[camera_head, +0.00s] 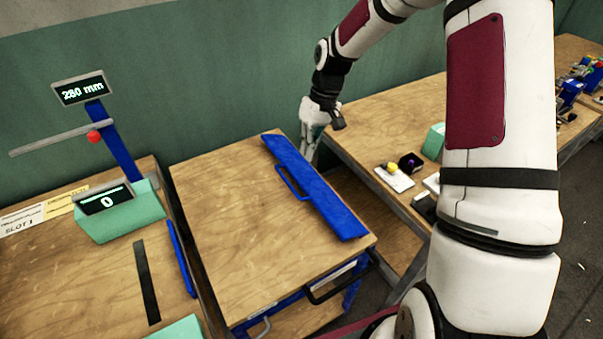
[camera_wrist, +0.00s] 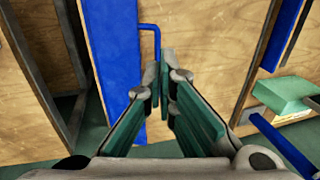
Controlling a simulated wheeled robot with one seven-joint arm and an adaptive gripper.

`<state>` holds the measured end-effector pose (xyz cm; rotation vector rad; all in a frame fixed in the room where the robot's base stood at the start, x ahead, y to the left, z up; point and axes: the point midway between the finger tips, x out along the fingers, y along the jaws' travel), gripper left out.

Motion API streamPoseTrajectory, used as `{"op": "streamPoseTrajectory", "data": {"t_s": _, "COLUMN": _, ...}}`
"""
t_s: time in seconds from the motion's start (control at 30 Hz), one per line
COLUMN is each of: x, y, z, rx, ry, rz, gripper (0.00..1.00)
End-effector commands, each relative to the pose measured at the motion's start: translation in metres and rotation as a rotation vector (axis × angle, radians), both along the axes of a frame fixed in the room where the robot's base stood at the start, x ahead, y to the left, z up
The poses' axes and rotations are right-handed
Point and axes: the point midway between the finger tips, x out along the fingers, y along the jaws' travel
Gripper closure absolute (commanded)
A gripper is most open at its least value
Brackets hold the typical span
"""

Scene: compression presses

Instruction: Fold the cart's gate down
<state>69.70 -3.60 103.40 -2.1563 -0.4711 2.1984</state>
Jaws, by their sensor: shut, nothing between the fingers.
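The cart (camera_head: 225,215) is a wooden-topped table on a blue frame in the middle of the head view. Its gate (camera_head: 325,203) is a long blue panel along the cart top's right side, with a thin blue handle (camera_head: 288,186) on its left side. I cannot tell exactly how far the gate is tilted. My gripper (camera_head: 311,155) is at the gate's far end, pointing down, partly behind the panel. In the wrist view my gripper (camera_wrist: 164,82) is shut and empty, beside the blue gate (camera_wrist: 113,60) and its handle (camera_wrist: 156,40); contact is unclear.
A bench with a display reading 280 mm (camera_head: 82,89) and a green box (camera_head: 125,215) stands close on the left. Another wooden bench (camera_head: 390,120) with small items (camera_head: 394,176) stands at the right, across a narrow gap. A black handle (camera_head: 335,285) sticks out at the cart's near side.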

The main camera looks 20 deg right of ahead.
Motion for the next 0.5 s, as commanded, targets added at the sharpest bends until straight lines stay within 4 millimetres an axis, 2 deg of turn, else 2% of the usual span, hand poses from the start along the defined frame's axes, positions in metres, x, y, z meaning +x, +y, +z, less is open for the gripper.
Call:
{"op": "streamPoseTrajectory", "data": {"t_s": 0.17, "x": -0.003, "y": 0.007, "z": -0.026, "rx": 0.002, "ry": 0.006, "rz": 0.002, "gripper": 1.00}}
{"op": "streamPoseTrajectory", "data": {"t_s": 0.5, "x": -0.006, "y": 0.022, "z": -0.090, "rx": 0.001, "ry": 0.006, "rz": 0.000, "gripper": 1.00}}
